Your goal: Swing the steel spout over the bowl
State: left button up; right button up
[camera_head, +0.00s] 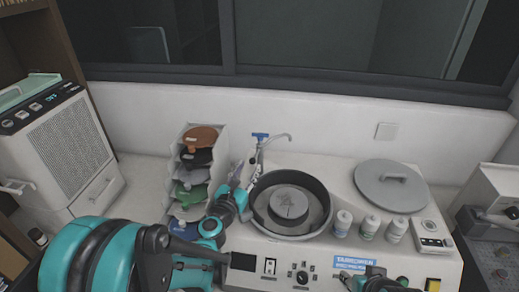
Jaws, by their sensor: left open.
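The steel spout (276,138) is a thin curved tube rising behind the left rear of the bowl. It has a blue handle (260,135) on top, and its bent tip points right, appearing above the bowl's back rim in the picture. The round dark bowl (322,190) is set in the white machine, with a grey disc (289,203) inside. My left gripper (246,174) is open, just left of the bowl and below the spout; its fingertips are small, and contact with the spout is unclear. My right gripper (383,282) is partly visible at the bottom edge; its fingers are unclear.
A grey round lid (391,186) lies right of the bowl. Several white bottles (369,227) and a small control box (432,235) stand before it. A rack (188,170) of coloured discs stands close left of my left gripper. A white wall (330,135) is behind.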

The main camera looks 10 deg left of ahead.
aim_at(255, 156)
pick_arm(q)
jog(key=w, duration=0.4)
jog(key=w+d, duration=0.1)
jog(key=w, duration=0.2)
jog(key=shift+d, duration=0.1)
jog(key=shift+r, duration=0.1)
grip_shut()
